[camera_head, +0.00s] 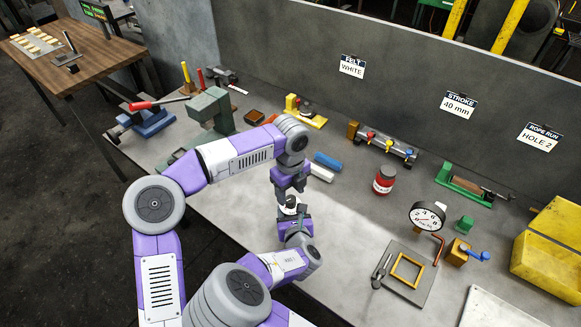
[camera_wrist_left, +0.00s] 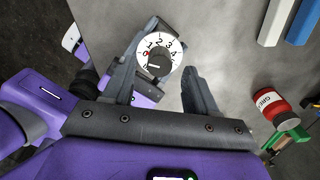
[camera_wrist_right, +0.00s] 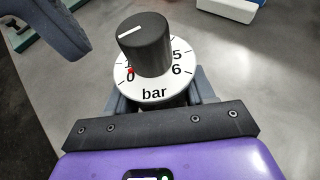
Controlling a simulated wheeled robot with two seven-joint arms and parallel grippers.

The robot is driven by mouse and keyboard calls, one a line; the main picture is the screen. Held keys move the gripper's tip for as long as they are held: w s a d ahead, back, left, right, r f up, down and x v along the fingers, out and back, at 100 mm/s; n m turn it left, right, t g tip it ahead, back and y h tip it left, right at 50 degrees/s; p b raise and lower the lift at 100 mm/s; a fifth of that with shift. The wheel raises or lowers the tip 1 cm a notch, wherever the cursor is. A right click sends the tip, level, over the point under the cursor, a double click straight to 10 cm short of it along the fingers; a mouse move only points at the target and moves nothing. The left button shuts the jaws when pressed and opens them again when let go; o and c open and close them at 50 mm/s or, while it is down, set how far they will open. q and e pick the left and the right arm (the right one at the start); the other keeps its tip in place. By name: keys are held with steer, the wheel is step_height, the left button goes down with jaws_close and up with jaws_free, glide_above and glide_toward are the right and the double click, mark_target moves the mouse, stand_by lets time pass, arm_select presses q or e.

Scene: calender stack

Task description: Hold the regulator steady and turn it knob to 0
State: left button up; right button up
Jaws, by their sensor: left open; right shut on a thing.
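The regulator (camera_head: 289,206) has a white dial (camera_wrist_left: 170,49) numbered from 0, with a red mark by the 0, and the word "bar" in the right wrist view (camera_wrist_right: 154,93). Its black knob (camera_wrist_right: 146,48) has a white line on top that points left in the right wrist view; I cannot tell its exact number. My right gripper (camera_head: 294,222) is shut on the regulator body from below and holds it upright above the table. My left gripper (camera_head: 290,192) is just above it, fingers pointing down and open, with the dial between but nearer one finger (camera_wrist_left: 165,70).
The grey table (camera_head: 345,215) has a red jar (camera_head: 384,179), blue and white blocks (camera_head: 326,161), a gauge (camera_head: 427,216) and a plate with a yellow frame (camera_head: 407,270) to the right. A green press (camera_head: 208,112) stands at the left.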

mark_target(291, 199)
arm_select(q)
step_height(291, 199, up, 10)
steer(key=shift+f, duration=0.2)
stand_by(0.4)
step_height(291, 199, down, 12)
steer(key=m, duration=1)
steer(key=shift+s+r, duration=0.1)
steer(key=shift+r, duration=0.1)
